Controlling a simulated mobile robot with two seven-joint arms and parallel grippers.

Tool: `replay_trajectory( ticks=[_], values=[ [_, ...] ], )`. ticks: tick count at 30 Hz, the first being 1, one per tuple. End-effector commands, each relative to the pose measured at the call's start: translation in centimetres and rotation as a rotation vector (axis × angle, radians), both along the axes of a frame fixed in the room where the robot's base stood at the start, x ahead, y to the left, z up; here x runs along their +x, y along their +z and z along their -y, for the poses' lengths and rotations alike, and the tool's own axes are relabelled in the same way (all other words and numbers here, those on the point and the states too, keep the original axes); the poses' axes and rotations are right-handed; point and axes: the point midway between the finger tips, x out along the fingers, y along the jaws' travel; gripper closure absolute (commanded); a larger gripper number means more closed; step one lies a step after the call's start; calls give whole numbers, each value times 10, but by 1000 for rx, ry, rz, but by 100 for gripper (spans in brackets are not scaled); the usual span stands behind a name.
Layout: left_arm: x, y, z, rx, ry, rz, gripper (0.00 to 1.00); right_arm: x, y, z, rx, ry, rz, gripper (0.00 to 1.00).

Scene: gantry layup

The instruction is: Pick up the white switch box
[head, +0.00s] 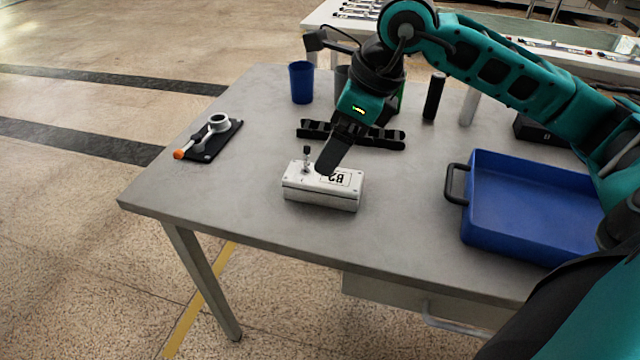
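The white switch box (322,193) sits on the grey table (240,215) near its front edge. It has a small black toggle lever on top at its left and a label that reads "B2" upside down. My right gripper (327,168) comes in from the upper right and points down at the box. Its dark finger covers part of the box's top. I cannot tell whether it touches the box, nor whether the gripper is open or shut, as only one finger shape shows. My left gripper is not in view.
A blue tray (484,243) with a black handle is at the right. A black rack (385,138) lies behind the box. A blue cup (301,82) and a black cylinder (434,96) stand at the back. A black plate with a ring-ended tool (212,138) lies at the left.

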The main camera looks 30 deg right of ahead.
Motion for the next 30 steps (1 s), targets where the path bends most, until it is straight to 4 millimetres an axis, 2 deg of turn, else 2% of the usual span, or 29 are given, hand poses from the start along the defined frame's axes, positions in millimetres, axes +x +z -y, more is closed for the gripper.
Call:
replay_trajectory(
  ticks=[1, 3, 11, 18, 22, 28, 30],
  values=[
    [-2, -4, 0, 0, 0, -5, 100, 2, -11, -3, 2, 2, -3, 8],
    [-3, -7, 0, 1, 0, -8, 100, 5, -20, -6, 3, 2, -2, 8],
    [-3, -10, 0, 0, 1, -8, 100, 11, -40, -11, 3, 2, -2, 8],
    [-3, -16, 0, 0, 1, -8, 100, 20, -74, -18, 6, 1, -2, 8],
    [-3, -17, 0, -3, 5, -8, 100, 23, -81, -20, 4, 1, -2, 8],
    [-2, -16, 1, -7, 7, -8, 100, 23, -81, -20, 3, 1, 0, 8],
    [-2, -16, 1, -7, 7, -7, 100, 23, -81, -20, 3, 1, 0, 13]
  ],
)
